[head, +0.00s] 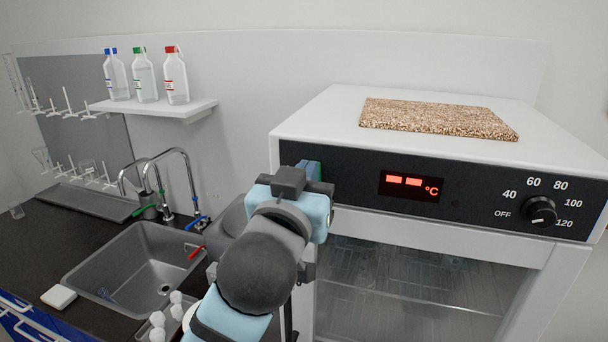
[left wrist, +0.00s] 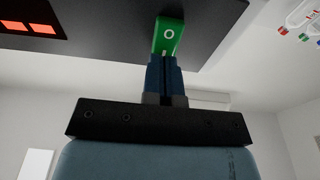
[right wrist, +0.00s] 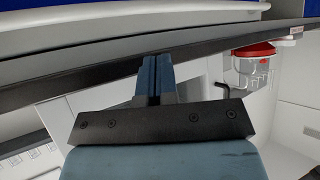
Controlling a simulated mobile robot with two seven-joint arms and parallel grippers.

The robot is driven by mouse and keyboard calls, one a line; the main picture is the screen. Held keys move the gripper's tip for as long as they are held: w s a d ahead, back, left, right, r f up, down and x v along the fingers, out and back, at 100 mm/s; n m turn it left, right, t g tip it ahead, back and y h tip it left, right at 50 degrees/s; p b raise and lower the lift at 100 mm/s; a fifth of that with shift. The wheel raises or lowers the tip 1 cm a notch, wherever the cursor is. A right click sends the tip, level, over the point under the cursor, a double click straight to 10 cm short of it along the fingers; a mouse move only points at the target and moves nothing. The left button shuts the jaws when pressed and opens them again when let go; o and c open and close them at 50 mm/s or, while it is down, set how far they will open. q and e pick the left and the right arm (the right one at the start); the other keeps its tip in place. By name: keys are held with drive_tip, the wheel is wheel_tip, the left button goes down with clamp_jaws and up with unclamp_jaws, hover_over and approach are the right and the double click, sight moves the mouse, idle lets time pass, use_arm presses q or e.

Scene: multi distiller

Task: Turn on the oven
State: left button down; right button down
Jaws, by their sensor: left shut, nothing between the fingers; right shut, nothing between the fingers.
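The oven (head: 400,140) is a white box with a dark front panel. Its display (head: 411,186) is lit with two red blocks and °C. The black knob (head: 541,211) sits at the panel's right. A green switch (left wrist: 168,36) marked with a circle is at the panel's left end. It is mostly hidden behind my left gripper in the head view. My left gripper (left wrist: 165,62) is shut and empty, fingertips at the switch's edge; I cannot tell whether they touch it. My right gripper (right wrist: 156,68) is shut and empty, below a dark edge, only in the right wrist view.
A cork-like board (head: 438,117) lies on the oven. A sink (head: 140,265) with taps is at the left. A wall shelf (head: 155,107) holds bottles. A red-lidded jar (right wrist: 253,62) shows beyond my right gripper.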

drive_tip(key=shift+w+f, duration=0.1)
drive_tip(key=shift+w, duration=0.05)
drive_tip(key=shift+r+p, duration=0.3)
drive_tip(key=shift+r, duration=0.1)
